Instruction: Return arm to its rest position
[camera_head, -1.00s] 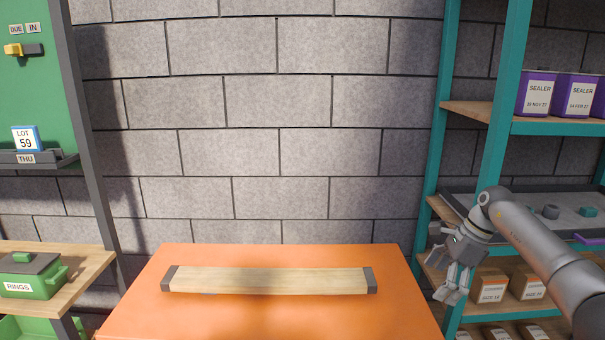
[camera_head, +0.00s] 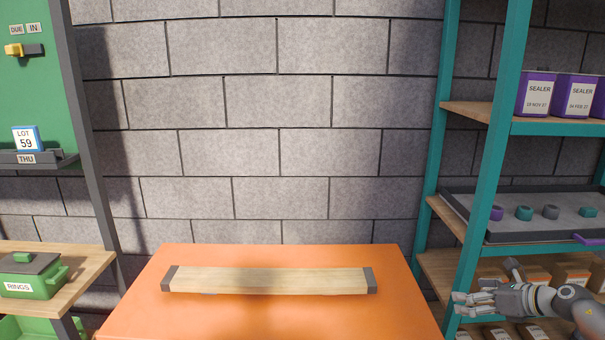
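My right arm comes in at the lower right corner. Its gripper (camera_head: 462,304) points left, low in front of the teal shelf's front post and lower boards. Its fingers are small and seen from the side, so I cannot tell how far apart they are. I see no object between them. It is to the right of the orange table (camera_head: 390,318) and apart from it. My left arm and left gripper are not in view.
A wooden bar with dark end caps (camera_head: 270,281) lies on the orange table. The teal shelf (camera_head: 499,150) holds purple sealer tubs (camera_head: 537,95), a grey tray (camera_head: 470,222) with several small rings, and boxes below. A green rings bin (camera_head: 30,276) stands at left.

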